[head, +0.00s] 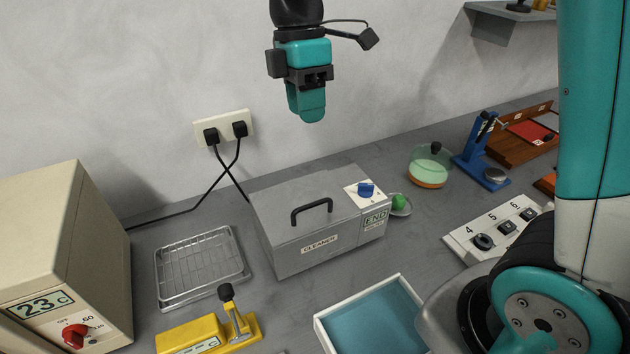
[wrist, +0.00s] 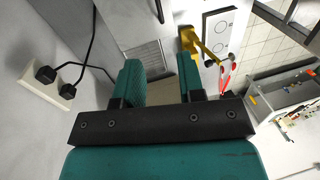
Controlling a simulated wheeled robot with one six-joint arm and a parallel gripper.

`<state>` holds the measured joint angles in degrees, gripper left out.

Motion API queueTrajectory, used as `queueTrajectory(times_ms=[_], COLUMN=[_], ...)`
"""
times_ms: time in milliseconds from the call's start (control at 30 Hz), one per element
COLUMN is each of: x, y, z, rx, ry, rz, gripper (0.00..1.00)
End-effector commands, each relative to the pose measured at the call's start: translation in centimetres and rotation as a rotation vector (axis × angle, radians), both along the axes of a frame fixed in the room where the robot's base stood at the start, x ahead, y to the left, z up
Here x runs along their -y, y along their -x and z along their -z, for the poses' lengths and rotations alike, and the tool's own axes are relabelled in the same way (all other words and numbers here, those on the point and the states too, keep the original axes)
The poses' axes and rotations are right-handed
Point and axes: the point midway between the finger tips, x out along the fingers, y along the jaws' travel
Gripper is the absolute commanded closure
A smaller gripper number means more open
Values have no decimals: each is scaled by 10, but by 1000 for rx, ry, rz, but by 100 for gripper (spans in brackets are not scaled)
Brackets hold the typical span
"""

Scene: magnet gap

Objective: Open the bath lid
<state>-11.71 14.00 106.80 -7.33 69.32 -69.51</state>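The bath is a grey metal box labelled CLEANER (head: 288,258) in the middle of the counter. Its flat grey lid (head: 275,205) is closed and carries a black arched handle (head: 311,210). A blue knob (head: 366,190) and an END display (head: 375,218) sit at its right end. My gripper (head: 306,115) hangs in front of the wall, well above the box and apart from the handle. In the wrist view its two teal fingers (wrist: 160,72) stand apart with nothing held between them. I cannot clearly make out the lid handle in the wrist view.
A wire rack tray (head: 201,267) lies left of the bath, with a yellow device (head: 210,333) in front. A beige oven-like box (head: 65,262) stands far left. A white-rimmed blue tray (head: 372,318) is front right. Plugs (head: 224,132) are on the wall.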

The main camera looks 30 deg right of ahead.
Motion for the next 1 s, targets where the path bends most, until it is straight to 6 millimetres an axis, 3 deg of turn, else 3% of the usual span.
queueTrajectory(times_ms=[167,700,1000], x=[4,5,5], y=[-6,19,26], z=[10,124,164], rx=[-18,-19,-13], ry=[3,3,2], rz=[-45,-42,-42], gripper=[64,64,64])
